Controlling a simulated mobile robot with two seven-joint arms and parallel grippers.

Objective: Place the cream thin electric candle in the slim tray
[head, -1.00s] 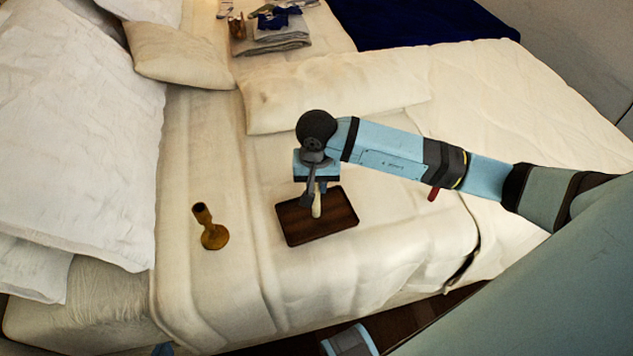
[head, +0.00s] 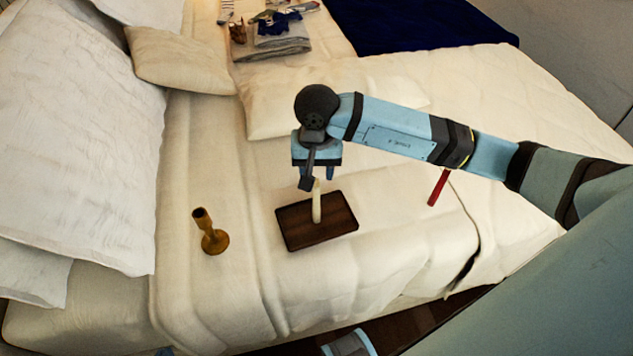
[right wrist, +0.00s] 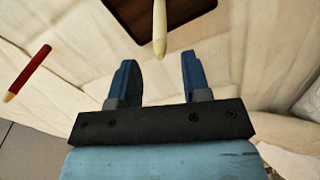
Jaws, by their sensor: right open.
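The cream thin candle (head: 316,207) stands upright on the dark brown slim tray (head: 338,227), near its middle. Its top also shows in the right wrist view (right wrist: 159,25), pointing towards the gap between my fingers. The tray (right wrist: 190,8) is partly cut off there. My right gripper (head: 317,182) is open and empty. It is above the candle, with its fingers (right wrist: 160,65) apart and clear of the candle. My left gripper cannot be made out in the head view.
A red candle (head: 438,187) lies to the right, partly behind my arm. Pillows (head: 70,140) fill the left side. Folded cloths (head: 280,42) lie at the back.

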